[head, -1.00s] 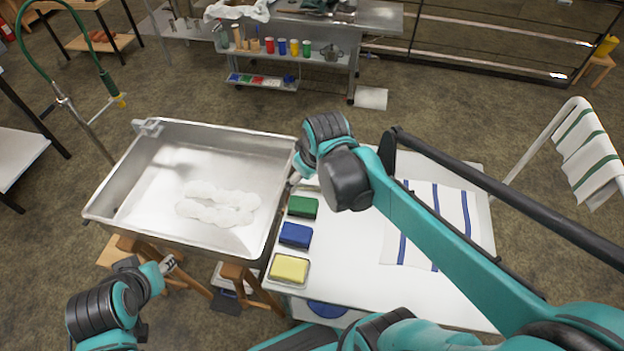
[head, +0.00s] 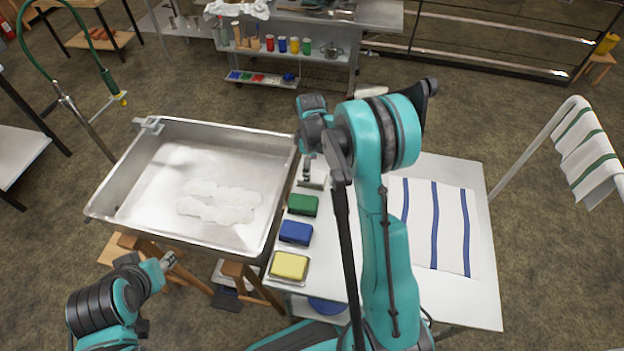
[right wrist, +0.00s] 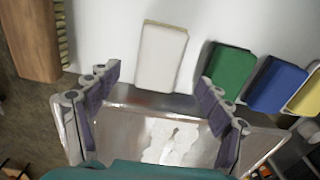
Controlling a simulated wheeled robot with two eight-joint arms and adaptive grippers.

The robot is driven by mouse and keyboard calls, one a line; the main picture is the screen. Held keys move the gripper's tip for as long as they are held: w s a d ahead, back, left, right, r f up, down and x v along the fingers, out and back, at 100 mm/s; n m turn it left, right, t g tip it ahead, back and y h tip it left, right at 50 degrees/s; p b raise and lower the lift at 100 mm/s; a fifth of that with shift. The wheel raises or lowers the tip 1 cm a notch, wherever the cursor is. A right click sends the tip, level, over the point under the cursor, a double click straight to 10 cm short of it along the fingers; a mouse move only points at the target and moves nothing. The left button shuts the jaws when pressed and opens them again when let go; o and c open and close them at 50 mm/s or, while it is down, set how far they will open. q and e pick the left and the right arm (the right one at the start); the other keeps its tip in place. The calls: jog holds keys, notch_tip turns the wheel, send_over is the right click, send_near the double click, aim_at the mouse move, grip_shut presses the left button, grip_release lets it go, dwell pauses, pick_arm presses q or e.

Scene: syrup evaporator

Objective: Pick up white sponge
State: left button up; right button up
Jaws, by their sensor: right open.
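The white sponge (right wrist: 162,57) lies flat on the white table among a row of coloured sponges. In the head view it shows only partly (head: 318,178), behind my right gripper and arm. My right gripper (right wrist: 158,82) is open and empty, pointing down at the table's far left end. In the right wrist view the sponge lies beyond and between its two spread fingers; I see no contact. My left gripper (head: 169,262) is low at the lower left, in front of the steel pan and away from the sponges. Its jaws are too small to judge.
A green sponge (head: 302,205), a blue sponge (head: 296,233) and a yellow sponge (head: 289,266) line the table's left edge. The steel pan (head: 120,180) stands close left. A wooden brush (right wrist: 37,40) is beside the white sponge. A striped towel (head: 450,220) covers the table's right.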

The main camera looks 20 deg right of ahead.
aim_at(312, 175)
jog(key=f, duration=0.1)
jog(key=f+b, duration=0.1)
jog(key=f, duration=0.2)
jog(key=shift+d+f+b, duration=0.25)
jog(key=shift+f+b, duration=0.1)
jog(key=shift+b, duration=0.05)
jog(key=shift+f, duration=0.45)
jog(key=shift+r, duration=0.1)
jog(key=shift+c, duration=1)
jog(key=c, duration=1)
jog(key=shift+c, duration=0.2)
jog(key=shift+r, duration=0.6)
jog(key=r, duration=0.1)
jog(key=r+p, duration=0.1)
jog(key=s+r+p, duration=0.1)
jog(key=r, duration=0.1)
jog(key=shift+d, duration=0.35)
jog(key=s+d+r+p, duration=0.2)
jog(key=s+d+r, duration=0.3)
jog(key=s, duration=0.3)
jog(key=shift+s+d+r, duration=0.35)
jog(key=shift+s+r, duration=0.05)
